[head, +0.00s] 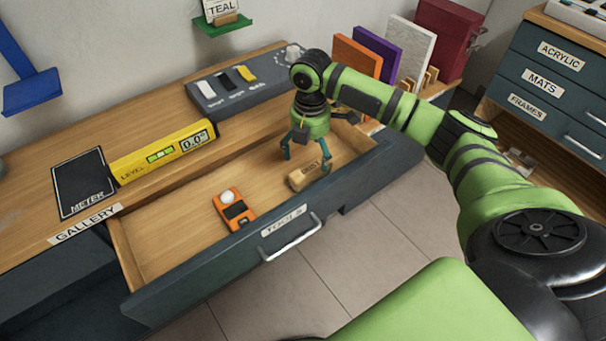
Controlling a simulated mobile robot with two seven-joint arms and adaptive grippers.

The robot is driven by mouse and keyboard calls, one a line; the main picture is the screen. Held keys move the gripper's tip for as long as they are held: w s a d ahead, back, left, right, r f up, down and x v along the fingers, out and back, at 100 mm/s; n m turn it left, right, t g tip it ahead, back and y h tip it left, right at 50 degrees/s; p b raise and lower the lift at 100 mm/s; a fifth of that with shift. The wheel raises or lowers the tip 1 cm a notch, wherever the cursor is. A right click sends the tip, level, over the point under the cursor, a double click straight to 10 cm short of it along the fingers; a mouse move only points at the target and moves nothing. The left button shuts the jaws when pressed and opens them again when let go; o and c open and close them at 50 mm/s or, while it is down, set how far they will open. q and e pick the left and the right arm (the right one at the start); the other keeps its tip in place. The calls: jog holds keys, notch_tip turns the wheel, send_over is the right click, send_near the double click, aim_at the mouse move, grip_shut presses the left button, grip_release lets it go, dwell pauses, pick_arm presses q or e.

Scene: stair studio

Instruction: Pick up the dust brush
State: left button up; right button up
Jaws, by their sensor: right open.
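The dust brush (302,181) is a small tan block with dark lettering on top. It lies in the open drawer, near its front wall, towards the right end. My right gripper (306,163) is open and points down into the drawer, just behind and above the brush. One finger shows to the left of the brush, and the other overlaps its right end in the picture. I cannot tell whether that finger touches it. My left gripper is not in view.
The open drawer (160,286) also holds an orange device (234,209) with a white dome. On the counter are a yellow level (163,150), a black meter mat (83,184) and a grey switch panel (236,87). Coloured boards (377,53) stand at the back right.

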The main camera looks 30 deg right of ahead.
aim_at(309, 165)
jog(key=shift+w+f, duration=0.3)
jog(key=shift+f, duration=0.35)
jog(key=shift+w+f, duration=0.2)
jog(key=shift+f, duration=0.1)
jog(key=shift+d+f, duration=0.1)
jog(key=shift+f, duration=0.65)
jog(key=f, duration=0.4)
jog(key=shift+w+d+f+b, duration=0.1)
jog(key=shift+d+f+b, duration=0.15)
jog(key=shift+b, duration=0.15)
jog(key=shift+f, duration=0.2)
jog(key=shift+c, duration=1.2)
jog(key=c, duration=1.1)
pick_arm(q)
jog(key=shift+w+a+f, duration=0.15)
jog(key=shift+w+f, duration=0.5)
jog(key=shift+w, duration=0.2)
pick_arm(e)
jog(key=shift+o, duration=0.2)
